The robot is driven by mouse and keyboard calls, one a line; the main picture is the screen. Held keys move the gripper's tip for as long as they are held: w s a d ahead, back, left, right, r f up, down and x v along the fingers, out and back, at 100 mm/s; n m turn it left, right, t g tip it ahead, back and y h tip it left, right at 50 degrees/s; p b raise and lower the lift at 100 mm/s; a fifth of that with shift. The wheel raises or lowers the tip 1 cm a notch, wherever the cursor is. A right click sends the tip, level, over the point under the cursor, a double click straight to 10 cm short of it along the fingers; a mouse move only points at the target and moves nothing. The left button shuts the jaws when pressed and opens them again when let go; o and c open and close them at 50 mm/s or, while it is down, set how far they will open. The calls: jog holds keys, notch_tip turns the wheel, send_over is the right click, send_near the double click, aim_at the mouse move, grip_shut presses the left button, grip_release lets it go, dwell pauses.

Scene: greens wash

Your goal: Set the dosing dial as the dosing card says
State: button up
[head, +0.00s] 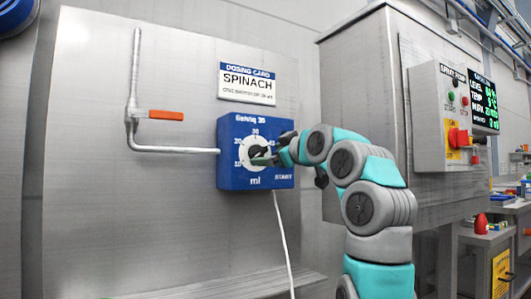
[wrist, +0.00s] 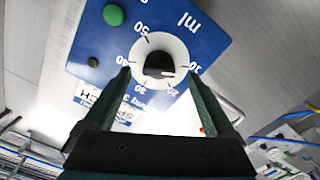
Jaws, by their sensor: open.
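The blue dosing box (head: 229,180) hangs on the grey wall. Its round black dial knob (wrist: 158,62) sits on a white ring with numbers; box and numbers look upside down in the wrist view. The knob's white mark points right in that view, near the 10 side; its exact setting is hard to tell. The dosing card (head: 247,84) above the box reads SPINACH; its small line is too small to read surely. My gripper (wrist: 158,74) is open, one finger on each side of the knob. In the head view my gripper (head: 266,158) partly hides the dial.
A pipe with an orange-handled valve (head: 166,115) is left of the box. A white cable (head: 284,235) hangs below it. A grey cabinet (head: 360,60) with a control panel and red switch (head: 458,137) stands at right. A green button (wrist: 113,15) is on the box.

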aim_at(259, 153)
jog(key=shift+x, duration=1)
jog(key=shift+w+a, duration=0.2)
jog(key=shift+w, duration=0.05)
jog(key=c, duration=1.4)
